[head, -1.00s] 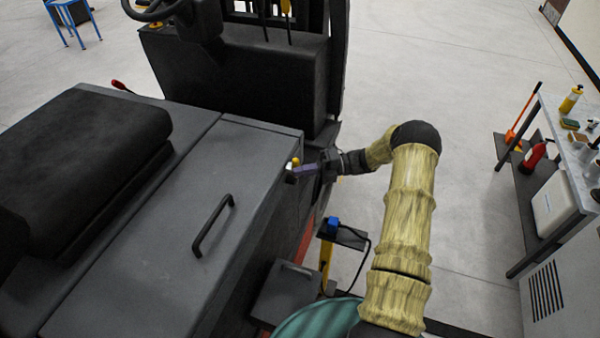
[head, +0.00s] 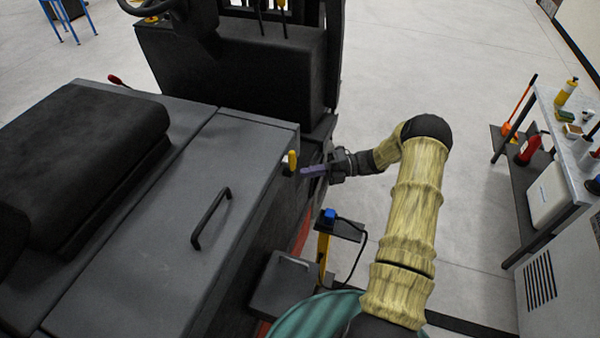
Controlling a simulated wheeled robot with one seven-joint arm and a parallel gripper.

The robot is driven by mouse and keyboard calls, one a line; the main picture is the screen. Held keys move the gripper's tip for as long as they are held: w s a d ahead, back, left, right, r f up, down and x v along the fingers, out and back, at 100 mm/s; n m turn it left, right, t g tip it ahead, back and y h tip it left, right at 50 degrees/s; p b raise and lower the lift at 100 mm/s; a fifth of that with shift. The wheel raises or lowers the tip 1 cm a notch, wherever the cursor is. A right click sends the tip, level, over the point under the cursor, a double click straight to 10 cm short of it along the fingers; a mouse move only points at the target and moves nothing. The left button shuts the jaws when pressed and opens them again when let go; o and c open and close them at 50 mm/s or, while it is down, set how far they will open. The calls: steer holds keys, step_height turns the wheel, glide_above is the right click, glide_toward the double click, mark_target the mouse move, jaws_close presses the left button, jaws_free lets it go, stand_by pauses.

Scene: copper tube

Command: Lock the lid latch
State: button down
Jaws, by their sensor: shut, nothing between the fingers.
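The dark grey lid (head: 150,235) of the vehicle is down, with a black bar handle (head: 211,218) on top. The latch, a small yellow-tipped lever (head: 292,160), stands about upright at the lid's right side near its far corner. My gripper (head: 304,171) is just to the right of the latch, pointing left at it. Its purple fingers are shut with nothing between them. A small gap seems to show between fingertips and lever; contact cannot be told for sure. The latch's base is partly hidden by the lid's edge.
A black seat (head: 90,165) is on the left of the lid. A small stand with a blue connector (head: 330,214) and cable is below my gripper. A shelf bench (head: 560,150) with bottles is at the right. Open floor lies between.

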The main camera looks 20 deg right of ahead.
steer(key=d+b, duration=0.2)
steer(key=d, duration=0.4)
steer(key=shift+s+b, duration=0.3)
steer(key=shift+w, duration=0.1)
